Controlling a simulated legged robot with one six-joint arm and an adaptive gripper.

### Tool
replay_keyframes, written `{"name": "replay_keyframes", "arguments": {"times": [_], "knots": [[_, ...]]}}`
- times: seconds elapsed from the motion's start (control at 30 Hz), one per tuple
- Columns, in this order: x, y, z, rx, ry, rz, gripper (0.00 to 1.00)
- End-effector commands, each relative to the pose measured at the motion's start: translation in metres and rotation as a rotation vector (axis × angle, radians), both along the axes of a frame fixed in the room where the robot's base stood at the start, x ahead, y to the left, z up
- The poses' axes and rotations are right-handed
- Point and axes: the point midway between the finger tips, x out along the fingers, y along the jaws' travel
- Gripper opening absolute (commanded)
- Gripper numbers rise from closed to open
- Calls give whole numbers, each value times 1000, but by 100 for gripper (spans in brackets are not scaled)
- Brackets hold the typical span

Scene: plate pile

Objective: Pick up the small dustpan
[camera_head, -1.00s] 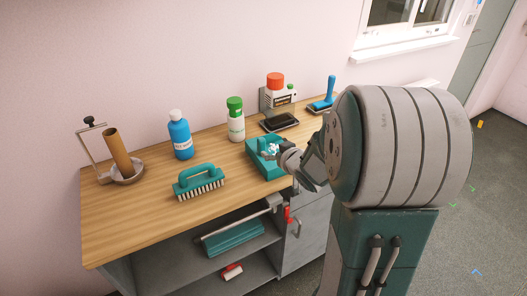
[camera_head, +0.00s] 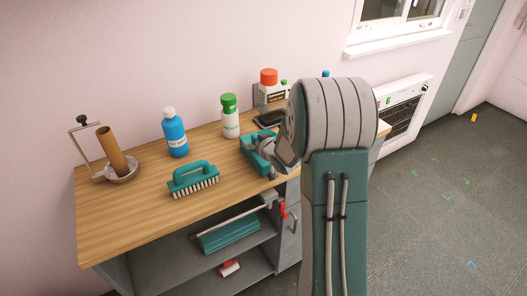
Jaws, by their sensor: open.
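A teal open tray-shaped piece (camera_head: 250,158), which looks like the small dustpan, lies on the wooden counter right of the middle. My arm covers its right part. My gripper (camera_head: 266,148) is open over this piece, close to it; I cannot tell whether the fingers touch it. A larger teal pan (camera_head: 229,236) with a long grey handle lies on the shelf below.
The front left of the counter is clear.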

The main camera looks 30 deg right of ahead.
Motion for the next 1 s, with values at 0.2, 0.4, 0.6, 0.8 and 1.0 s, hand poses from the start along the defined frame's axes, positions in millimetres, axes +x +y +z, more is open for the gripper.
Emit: {"name": "replay_keyframes", "arguments": {"times": [0.2,0.4,0.6,0.8,1.0], "knots": [[1,0,0,0,0,0,77],[1,0,0,0,0,0,0],[1,0,0,-1,0,0,0],[1,0,1,-1,1,0,0],[1,0,21,-3,-4,0,0]]}}
